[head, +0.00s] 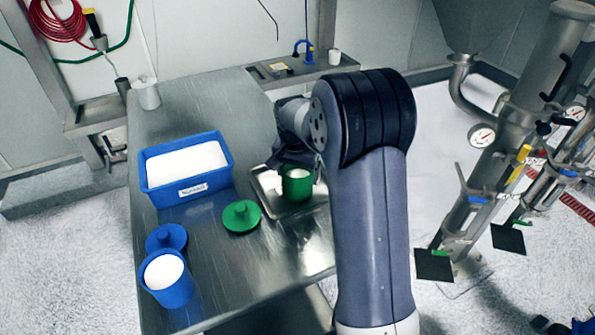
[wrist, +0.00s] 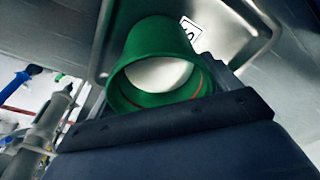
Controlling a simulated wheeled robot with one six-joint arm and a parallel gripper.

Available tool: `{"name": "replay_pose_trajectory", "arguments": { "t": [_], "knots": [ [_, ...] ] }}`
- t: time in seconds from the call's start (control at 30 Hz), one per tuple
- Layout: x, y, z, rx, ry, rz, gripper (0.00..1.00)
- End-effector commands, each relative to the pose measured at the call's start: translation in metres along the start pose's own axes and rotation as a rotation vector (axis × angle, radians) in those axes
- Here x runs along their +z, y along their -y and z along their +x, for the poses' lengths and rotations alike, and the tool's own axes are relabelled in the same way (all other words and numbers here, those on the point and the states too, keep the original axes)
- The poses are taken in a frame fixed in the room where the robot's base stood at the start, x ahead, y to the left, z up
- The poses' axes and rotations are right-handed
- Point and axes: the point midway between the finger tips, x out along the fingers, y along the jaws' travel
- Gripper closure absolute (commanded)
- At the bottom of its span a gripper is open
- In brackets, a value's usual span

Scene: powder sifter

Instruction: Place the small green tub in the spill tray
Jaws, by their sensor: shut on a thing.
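The small green tub (head: 297,187), filled with white powder, is in the head view at the spill tray, just left of my arm. The spill tray (head: 268,196) is a shallow metal tray on the steel table. My gripper (head: 293,163) is at the tub's rim, partly hidden by my wrist. In the wrist view the green tub (wrist: 157,70) is held at the gripper (wrist: 165,115), with the tray (wrist: 235,62) behind it. The tub looks upright and over the tray. I cannot tell whether its base touches the tray.
A green lid (head: 241,216) lies left of the tray. A blue bin (head: 187,168) of white powder stands behind it. A blue tub (head: 167,278) and a blue lid (head: 166,239) are at the front left. A white container (head: 146,93) stands at the back left.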

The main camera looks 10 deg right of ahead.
Motion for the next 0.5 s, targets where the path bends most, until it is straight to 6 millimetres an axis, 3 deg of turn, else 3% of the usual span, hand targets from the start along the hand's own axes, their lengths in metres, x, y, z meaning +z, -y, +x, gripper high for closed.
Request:
{"name": "replay_pose_trajectory", "arguments": {
  "t": [0.27, 0.3, 0.5],
  "knots": [
    [0.0002, 0.0001, 0.0032, -0.001, -0.001, 0.0, 0.51],
    [0.0003, 0.0001, 0.0026, 0.0, -0.001, 0.0, 0.14],
    [0.0003, 0.0, 0.0023, 0.0, 0.0, 0.0, 0.0]
  ]
}}
